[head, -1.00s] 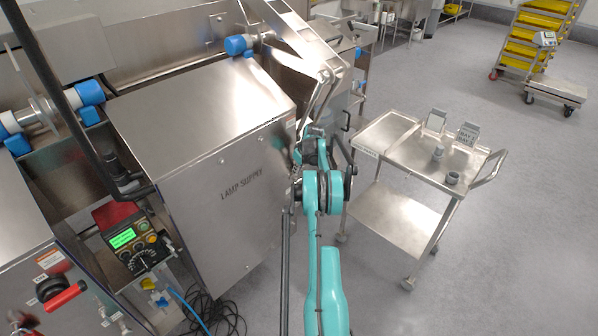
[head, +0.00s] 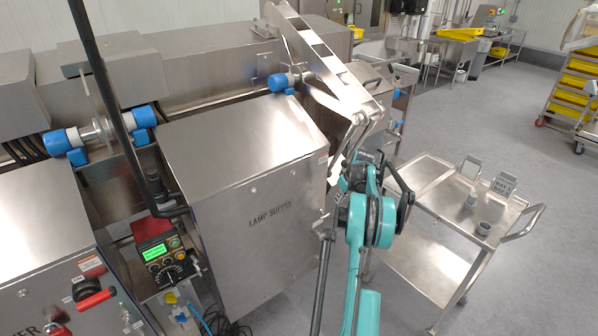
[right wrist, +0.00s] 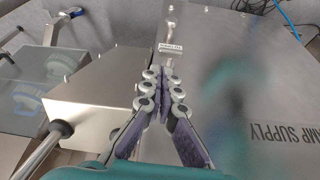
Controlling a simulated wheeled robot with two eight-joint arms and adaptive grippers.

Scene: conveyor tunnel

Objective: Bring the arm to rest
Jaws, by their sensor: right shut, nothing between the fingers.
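My right arm, teal with dark joints, rises from the bottom of the head view beside the right side of the lamp supply box (head: 265,215). My right gripper (head: 345,185) is at the arm's far end, partly hidden by the arm's own links. In the right wrist view the two fingers of the right gripper (right wrist: 163,100) meet at their tips, shut with nothing between them. The lamp supply box (right wrist: 240,90) fills the right of that view, close to the fingers. My left gripper is not in view.
A steel cart (head: 430,255) with small grey parts stands right of the arm. A metal bracket (head: 325,60) slopes down close above the gripper. A control panel (head: 160,250) with a green screen is at lower left. Open floor (head: 500,120) lies at the back right.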

